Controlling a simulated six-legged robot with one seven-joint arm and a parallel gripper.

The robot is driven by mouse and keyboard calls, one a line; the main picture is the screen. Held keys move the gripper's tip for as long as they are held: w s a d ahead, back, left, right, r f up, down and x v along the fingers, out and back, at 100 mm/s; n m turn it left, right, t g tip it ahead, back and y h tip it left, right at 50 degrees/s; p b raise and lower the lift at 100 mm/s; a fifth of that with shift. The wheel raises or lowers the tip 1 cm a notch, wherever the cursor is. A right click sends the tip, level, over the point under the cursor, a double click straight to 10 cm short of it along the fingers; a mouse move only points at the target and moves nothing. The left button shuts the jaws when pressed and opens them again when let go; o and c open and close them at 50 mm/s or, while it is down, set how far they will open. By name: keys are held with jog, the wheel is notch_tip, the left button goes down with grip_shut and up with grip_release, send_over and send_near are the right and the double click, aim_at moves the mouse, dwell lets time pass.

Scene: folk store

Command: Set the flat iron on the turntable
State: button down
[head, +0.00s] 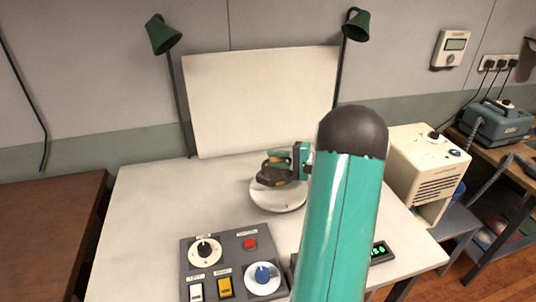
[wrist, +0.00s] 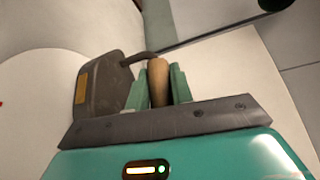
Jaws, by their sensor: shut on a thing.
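The flat iron (head: 272,174) is a dark, heavy-looking block with a wooden handle. In the head view it is at the round white turntable (head: 278,198) on the table; I cannot tell whether it touches the surface. In the wrist view the iron's dark body (wrist: 100,85) with a brass-coloured plate is left of the handle (wrist: 158,82). My gripper (head: 285,158) is shut on that handle, its green fingers (wrist: 160,85) on either side of it. The turntable's pale disc (wrist: 35,90) fills the left of the wrist view. My arm hides part of the table.
A white backdrop board (head: 262,100) stands behind the turntable, between two green lamps (head: 162,36). A control panel (head: 235,268) with knobs and switches is at the front. A small green display (head: 380,252) sits right of my arm. A cream machine (head: 428,170) is at the right.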

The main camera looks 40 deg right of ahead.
aim_at(272, 168)
jog(key=shift+d+f, duration=0.65)
jog(key=shift+f, duration=1.45)
jog(key=shift+f, duration=0.15)
jog(key=c, duration=1.2)
grip_release()
jog(key=shift+f, duration=0.1)
jog(key=shift+c, duration=0.2)
